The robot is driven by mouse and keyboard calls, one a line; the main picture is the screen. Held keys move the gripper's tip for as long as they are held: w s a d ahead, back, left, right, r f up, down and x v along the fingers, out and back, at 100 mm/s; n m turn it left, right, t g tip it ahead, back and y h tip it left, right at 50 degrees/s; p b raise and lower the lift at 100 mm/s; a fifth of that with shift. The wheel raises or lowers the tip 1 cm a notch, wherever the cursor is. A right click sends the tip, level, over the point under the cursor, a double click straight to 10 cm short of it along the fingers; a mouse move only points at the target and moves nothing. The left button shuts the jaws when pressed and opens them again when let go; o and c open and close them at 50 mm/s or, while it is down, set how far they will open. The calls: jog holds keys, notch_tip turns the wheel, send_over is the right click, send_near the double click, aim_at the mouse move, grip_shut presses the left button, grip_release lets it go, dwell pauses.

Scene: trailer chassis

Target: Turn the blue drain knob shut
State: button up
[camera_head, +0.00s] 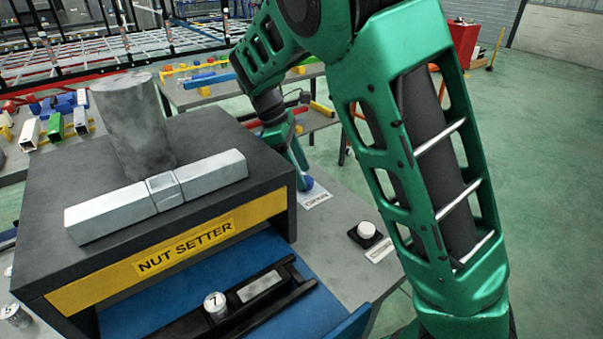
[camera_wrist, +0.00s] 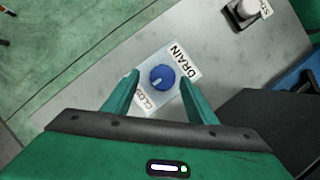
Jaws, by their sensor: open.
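The blue drain knob (camera_wrist: 162,78) sits on a white label plate (camera_wrist: 186,88) marked "DRAIN" at one side and a partly hidden word starting "CLOS" at the other. A pale pointer mark on the knob points toward the lower left, on the side of the "CLOS" word. My gripper (camera_wrist: 160,90) is open, with one green finger on each side of the knob and gaps visible between. In the head view the knob (camera_head: 306,184) shows beside my gripper (camera_head: 300,172), partly covered by it. I cannot tell the height of the fingertips above the panel.
A white knob (camera_head: 366,230) on a black base stands nearer on the same grey bench (camera_head: 335,255). The dark "NUT SETTER" machine (camera_head: 190,246) stands left of my gripper, with a metal bar (camera_head: 120,211) and cylinder (camera_head: 133,125) on top.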

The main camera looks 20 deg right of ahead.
jog(key=v, duration=0.9)
jog(key=shift+w, duration=0.15)
jog(key=s+d+m+y, duration=0.2)
jog(key=s+d+m, duration=0.3)
jog(key=d, duration=0.4)
jog(key=s+d+m+y, duration=0.1)
jog(key=s+d+m, duration=0.3)
jog(key=s+d, duration=0.45)
jog(key=s+d+f+m, duration=0.1)
jog(key=s+m, duration=0.2)
jog(key=s, duration=0.4)
jog(key=s+d+f+m+t, duration=0.1)
jog(key=s+d+f+m, duration=0.1)
jog(key=s, duration=0.4)
jog(key=s+d+f+m+t+y, duration=0.1)
jog(key=s+d+f+m, duration=0.1)
jog(key=s+m, duration=0.3)
jog(key=s, duration=0.2)
jog(key=shift+s+f, duration=0.2)
jog(key=shift+s, duration=0.1)
